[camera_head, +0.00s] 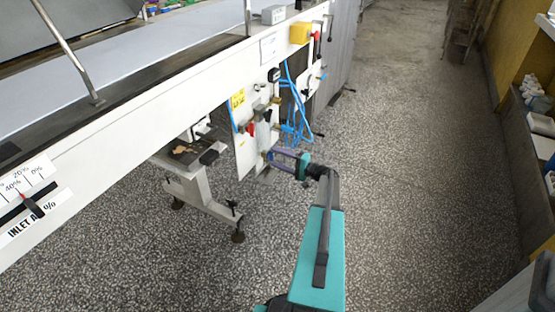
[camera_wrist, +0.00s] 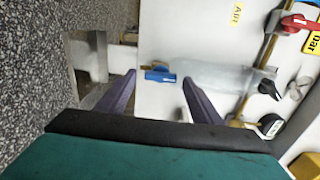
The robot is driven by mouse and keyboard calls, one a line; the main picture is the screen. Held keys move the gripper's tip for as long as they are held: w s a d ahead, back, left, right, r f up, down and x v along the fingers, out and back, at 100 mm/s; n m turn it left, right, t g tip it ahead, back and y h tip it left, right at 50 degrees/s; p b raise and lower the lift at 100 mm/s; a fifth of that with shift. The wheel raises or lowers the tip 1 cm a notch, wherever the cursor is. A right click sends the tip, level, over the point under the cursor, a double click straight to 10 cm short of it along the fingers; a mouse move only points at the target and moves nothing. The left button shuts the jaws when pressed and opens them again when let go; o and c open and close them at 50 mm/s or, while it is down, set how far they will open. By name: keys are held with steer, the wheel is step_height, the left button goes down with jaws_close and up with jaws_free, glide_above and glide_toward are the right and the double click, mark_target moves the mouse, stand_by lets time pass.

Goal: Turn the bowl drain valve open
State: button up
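A small blue handle (camera_wrist: 160,75) sits at the end of a clear, translucent bowl (camera_wrist: 215,75) on a white panel (camera_wrist: 165,35) in the wrist view; it appears to be the bowl drain valve. It lies crosswise between the fingertips of my gripper (camera_wrist: 158,78). The purple fingers are open, one on each side, with a gap to the handle; I see no contact. In the head view my gripper (camera_head: 271,157) is at the lower right part of the panel (camera_head: 244,157).
A red handle (camera_wrist: 297,22), a black knob (camera_wrist: 268,90) and a round gauge (camera_wrist: 271,125) are on the panel to the right. Blue hoses (camera_head: 291,110) hang above my gripper in the head view. A machine leg (camera_head: 206,195) stands to the left. The speckled floor is open to the right.

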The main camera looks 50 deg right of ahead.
steer(key=shift+s+d, duration=0.1)
steer(key=p+v, duration=0.2)
steer(key=v, duration=1.1)
steer(key=shift+s, duration=0.3)
